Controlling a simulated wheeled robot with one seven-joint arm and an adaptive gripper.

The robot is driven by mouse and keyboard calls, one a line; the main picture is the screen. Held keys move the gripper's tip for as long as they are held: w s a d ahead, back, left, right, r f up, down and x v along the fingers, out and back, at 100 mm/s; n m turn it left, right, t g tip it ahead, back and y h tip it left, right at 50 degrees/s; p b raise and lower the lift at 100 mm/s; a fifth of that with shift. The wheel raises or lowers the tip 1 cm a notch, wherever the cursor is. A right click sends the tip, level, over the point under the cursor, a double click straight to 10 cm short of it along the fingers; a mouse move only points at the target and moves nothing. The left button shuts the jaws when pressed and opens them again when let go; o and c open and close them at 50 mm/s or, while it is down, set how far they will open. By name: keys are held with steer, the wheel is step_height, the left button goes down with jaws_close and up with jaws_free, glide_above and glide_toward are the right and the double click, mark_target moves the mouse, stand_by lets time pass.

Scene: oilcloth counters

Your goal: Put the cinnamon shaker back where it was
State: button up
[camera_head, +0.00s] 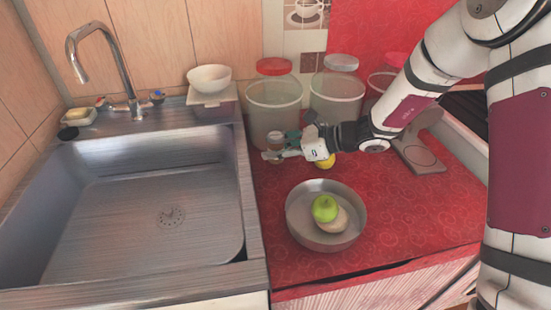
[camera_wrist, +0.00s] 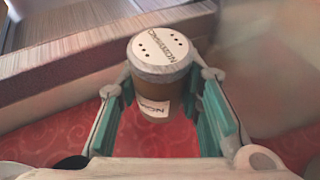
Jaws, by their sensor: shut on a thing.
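The cinnamon shaker (camera_wrist: 160,80) is a small brown jar with a pale lid with holes and a white label, seen in the wrist view. My gripper (camera_wrist: 165,95) has its teal-padded fingers on both sides of it, shut on it. The shaker stands about upright in the fingers. In the head view my gripper (camera_head: 277,150) is over the red counter (camera_head: 285,260), near the sink's right edge and in front of the left large canister. The shaker shows there only as a small brown shape (camera_head: 276,142). I cannot tell whether its base touches the counter.
Large clear canisters (camera_head: 274,104) stand along the back wall. A metal bowl (camera_head: 300,225) with a green apple (camera_head: 325,208) sits in front. A yellow fruit (camera_head: 326,161) lies beside my gripper. The sink (camera_head: 150,215) is at left. The red counter's front left is clear.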

steer(key=shift+f, duration=1.5)
steer(key=shift+b, duration=0.3)
steer(key=shift+f, duration=0.2)
steer(key=o, duration=1.2)
steer(key=shift+c, duration=0.2)
steer(key=shift+r, duration=0.1)
steer(key=shift+r, duration=0.2)
steer(key=p+v, duration=0.2)
steer(key=v, duration=1)
